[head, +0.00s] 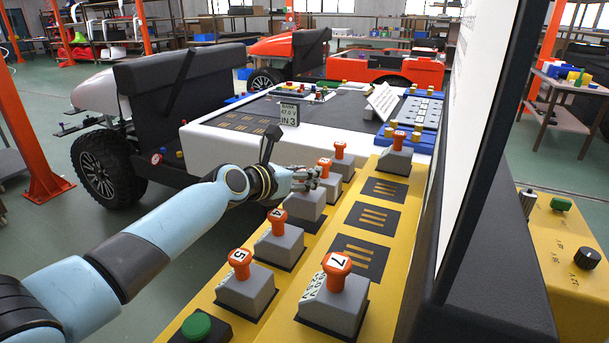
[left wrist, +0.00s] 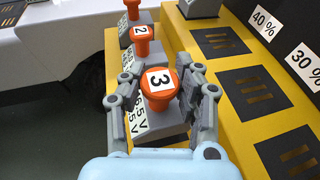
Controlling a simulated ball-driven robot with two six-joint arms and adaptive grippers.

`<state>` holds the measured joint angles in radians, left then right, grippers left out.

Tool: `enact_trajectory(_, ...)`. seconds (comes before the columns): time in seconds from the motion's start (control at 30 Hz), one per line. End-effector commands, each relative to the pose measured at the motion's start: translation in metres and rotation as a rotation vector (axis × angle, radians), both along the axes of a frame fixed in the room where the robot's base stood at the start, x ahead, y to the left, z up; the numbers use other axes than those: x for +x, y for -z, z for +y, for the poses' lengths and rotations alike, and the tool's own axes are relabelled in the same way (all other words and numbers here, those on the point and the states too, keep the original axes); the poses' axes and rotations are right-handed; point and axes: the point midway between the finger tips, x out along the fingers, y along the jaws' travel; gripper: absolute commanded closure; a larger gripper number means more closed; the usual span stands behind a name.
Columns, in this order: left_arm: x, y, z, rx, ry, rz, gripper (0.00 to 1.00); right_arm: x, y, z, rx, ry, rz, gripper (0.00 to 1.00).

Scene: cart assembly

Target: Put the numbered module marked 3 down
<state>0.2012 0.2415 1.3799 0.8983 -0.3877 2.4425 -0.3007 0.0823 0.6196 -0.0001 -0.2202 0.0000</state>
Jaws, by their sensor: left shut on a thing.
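The module marked 3 is a grey block with an orange knob (left wrist: 159,84). In the left wrist view it stands upright between the two fingers of my left gripper (left wrist: 163,92), which is shut on it. In the head view my left gripper (head: 303,180) is over the yellow bench's left row and mostly hides the knob; the grey body (head: 303,206) shows below. I cannot tell whether the module's base touches the bench. Module 2 (left wrist: 141,42) stands just beyond it. My right gripper is not in view.
Module 4 (head: 279,240), module 5 (head: 244,288) and module 7 (head: 333,300) stand nearer on the yellow bench (head: 331,213). Dark slotted pads (head: 366,218) to the right of the row are empty. A large dark-framed panel (head: 470,130) rises at the right.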

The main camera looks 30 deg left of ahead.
Motion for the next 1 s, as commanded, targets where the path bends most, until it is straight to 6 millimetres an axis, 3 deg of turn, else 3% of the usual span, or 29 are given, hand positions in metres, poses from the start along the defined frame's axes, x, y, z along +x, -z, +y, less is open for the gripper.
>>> enact_trajectory(0.43, 0.000, 0.011, 0.000, -0.001, 0.000, 0.001, 1.00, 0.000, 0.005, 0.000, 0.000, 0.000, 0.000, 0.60)
enact_trajectory(0.47, -0.001, 0.013, 0.000, -0.001, 0.000, 0.005, 0.66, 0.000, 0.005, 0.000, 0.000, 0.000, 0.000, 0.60)
enact_trajectory(0.6, -0.002, 0.015, 0.000, -0.001, 0.000, 0.008, 0.48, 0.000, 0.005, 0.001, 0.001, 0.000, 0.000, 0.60)
enact_trajectory(0.87, -0.003, 0.017, -0.001, -0.001, 0.001, 0.013, 0.46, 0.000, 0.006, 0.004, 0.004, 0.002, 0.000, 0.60)
enact_trajectory(1.0, -0.003, 0.007, -0.001, -0.001, 0.001, 0.012, 0.46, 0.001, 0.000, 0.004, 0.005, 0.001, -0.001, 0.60)
